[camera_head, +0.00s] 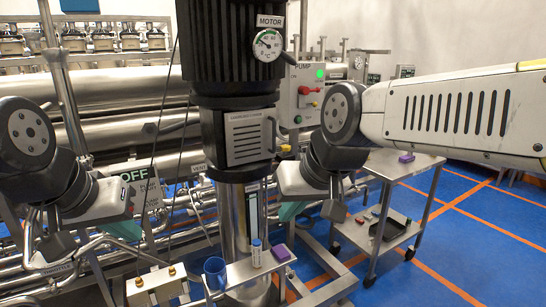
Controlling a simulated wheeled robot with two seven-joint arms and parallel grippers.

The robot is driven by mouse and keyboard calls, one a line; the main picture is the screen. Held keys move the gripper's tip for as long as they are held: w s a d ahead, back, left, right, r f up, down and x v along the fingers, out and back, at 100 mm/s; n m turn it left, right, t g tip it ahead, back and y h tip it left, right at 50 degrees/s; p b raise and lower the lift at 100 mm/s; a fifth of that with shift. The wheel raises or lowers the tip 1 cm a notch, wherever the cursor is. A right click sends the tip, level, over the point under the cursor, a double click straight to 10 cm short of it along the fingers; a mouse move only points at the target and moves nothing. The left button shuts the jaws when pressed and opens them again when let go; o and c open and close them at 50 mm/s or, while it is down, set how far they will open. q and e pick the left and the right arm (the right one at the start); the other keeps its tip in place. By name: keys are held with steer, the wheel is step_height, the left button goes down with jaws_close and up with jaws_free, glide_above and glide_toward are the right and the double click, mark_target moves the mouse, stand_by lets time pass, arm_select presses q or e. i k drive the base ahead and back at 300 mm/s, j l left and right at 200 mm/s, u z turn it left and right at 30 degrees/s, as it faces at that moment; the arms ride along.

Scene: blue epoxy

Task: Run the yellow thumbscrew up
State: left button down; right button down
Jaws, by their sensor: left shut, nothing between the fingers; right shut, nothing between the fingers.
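Two small yellowish knobs stand on a cream box at the lower left, one on the left (139,282) and one on the right (172,271). A small yellow piece (285,148) shows beside the pump column, under the control box. I cannot tell which of these is the yellow thumbscrew. My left gripper (124,230) is shut and empty, above and left of the cream box. My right gripper (291,210) is shut and empty, just right of the column and below the yellow piece. Neither gripper visibly holds anything.
The motor and pump column (237,135) stands between my arms. A control box (308,95) with a red knob and green light is behind it. A shelf (240,272) holds a blue mug (215,272) and a purple block (280,252).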

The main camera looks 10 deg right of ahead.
mark_target(285, 148)
steer(key=i+l+u, duration=0.1)
steer(key=i+l, duration=0.25)
steer(key=l, duration=0.3)
steer(key=i+l+u, duration=0.15)
steer(key=l, duration=0.2)
steer(key=i+l, duration=0.2)
steer(key=i+l+u, duration=0.15)
steer(key=l, duration=0.3)
steer(key=i+l, duration=0.1)
steer(key=l, duration=0.3)
steer(key=i+l+u, duration=0.15)
steer(key=l, duration=0.2)
steer(key=k, duration=0.1)
steer(key=j, duration=0.45)
steer(key=k+j, duration=0.15)
steer(key=j, duration=0.3)
steer(key=z, duration=0.05)
